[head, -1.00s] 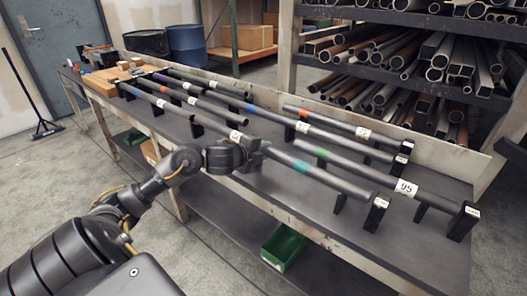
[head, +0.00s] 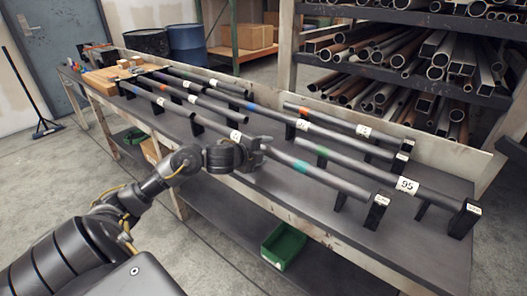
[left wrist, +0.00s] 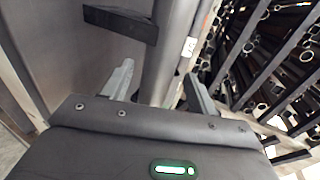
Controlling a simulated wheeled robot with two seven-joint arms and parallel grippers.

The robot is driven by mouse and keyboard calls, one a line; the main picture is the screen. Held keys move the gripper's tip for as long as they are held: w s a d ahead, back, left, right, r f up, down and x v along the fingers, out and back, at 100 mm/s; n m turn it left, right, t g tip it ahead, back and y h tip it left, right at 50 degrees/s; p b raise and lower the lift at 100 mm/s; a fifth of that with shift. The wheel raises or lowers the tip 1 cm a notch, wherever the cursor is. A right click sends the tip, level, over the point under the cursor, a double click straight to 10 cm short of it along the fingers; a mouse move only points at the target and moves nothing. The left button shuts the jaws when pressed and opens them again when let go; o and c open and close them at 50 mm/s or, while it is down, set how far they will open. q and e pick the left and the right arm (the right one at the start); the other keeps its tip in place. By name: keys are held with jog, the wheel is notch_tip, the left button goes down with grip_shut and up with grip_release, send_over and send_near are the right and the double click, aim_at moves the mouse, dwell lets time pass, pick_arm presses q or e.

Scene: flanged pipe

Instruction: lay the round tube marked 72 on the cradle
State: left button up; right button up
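Several round grey tubes lie on black supports along the bench. I cannot make out a tube marked 72; the clearest label reads 95, on a tube with a green band (head: 435,194). The front tube, with a teal band (head: 301,166), has a white label too small to read. My left gripper (head: 262,153) is at this front tube, near its middle. In the left wrist view the gripper's two fingers (left wrist: 158,88) are apart, with a grey tube (left wrist: 172,52) running between them and a gap beside the left finger. I cannot tell which supports are the cradle. My right gripper is out of view.
The dark bench top (head: 265,190) has clear room in front of the tubes. A rack of metal pipes (head: 420,60) stands behind on the right. A wooden board with small blocks (head: 115,75) is at the far left end. A green bin (head: 284,246) sits on the lower shelf.

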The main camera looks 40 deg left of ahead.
pick_arm(q)
jog(key=shift+f, duration=0.2)
jog(key=shift+s+r, duration=0.3)
jog(key=shift+s, duration=0.3)
jog(key=p+v, duration=0.1)
jog(key=v, duration=0.8)
jog(key=shift+s+r+p, duration=0.15)
jog(key=shift+s+p, duration=0.1)
jog(key=shift+p, duration=0.05)
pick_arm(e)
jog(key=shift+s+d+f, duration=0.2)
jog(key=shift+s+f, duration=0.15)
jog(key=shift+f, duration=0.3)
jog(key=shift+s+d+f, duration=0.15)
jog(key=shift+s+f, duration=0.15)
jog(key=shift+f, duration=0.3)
